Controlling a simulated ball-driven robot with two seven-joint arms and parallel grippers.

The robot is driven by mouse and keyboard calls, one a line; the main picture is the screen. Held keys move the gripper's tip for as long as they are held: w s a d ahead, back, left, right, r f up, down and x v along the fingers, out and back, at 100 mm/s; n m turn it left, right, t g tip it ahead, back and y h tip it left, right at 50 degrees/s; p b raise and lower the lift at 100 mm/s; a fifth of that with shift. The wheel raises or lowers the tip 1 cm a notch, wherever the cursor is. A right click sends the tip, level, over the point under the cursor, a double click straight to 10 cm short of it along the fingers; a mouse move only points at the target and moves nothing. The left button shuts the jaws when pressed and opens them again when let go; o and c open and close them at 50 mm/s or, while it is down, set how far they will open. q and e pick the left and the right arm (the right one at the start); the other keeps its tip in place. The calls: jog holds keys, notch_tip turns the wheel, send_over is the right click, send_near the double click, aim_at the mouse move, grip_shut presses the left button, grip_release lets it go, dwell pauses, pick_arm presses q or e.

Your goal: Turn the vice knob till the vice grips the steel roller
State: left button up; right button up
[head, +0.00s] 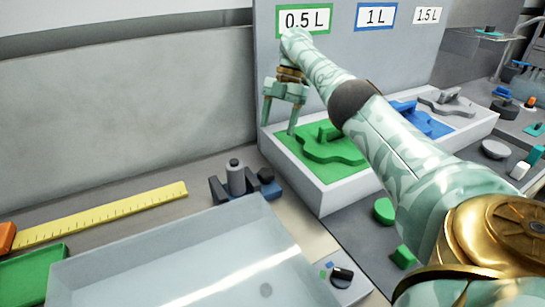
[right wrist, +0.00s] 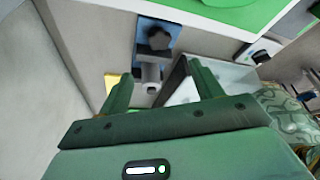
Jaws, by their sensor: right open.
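The vice (head: 218,190) stands on the bench behind the clear tray, with dark jaws and a blue base. The steel roller (head: 236,180) is upright between its jaws; the wrist view shows the roller (right wrist: 151,73) too, but whether the jaws touch it I cannot tell. The dark vice knob (head: 266,175) is at the vice's right end and also shows in the right wrist view (right wrist: 159,38). My right gripper (head: 279,127) is open and empty, above and to the right of the vice, apart from the knob. Its fingers (right wrist: 160,76) point towards the vice. My left gripper is out of view.
A clear tray (head: 75,275) fills the front. A yellow ruler (head: 110,214) lies left of the vice. A white box with a green shaped insert (head: 330,150) stands right of the vice, below the volume labels. A small switch box (head: 340,283) is at the front right.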

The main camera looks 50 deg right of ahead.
aim_at(267, 171)
jog(key=b+x, duration=0.4)
jog(key=x, duration=0.9)
jog(key=shift+f, duration=0.25)
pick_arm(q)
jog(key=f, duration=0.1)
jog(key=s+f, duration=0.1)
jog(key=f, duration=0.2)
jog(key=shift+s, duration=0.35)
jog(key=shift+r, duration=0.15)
pick_arm(e)
jog(key=c, duration=1)
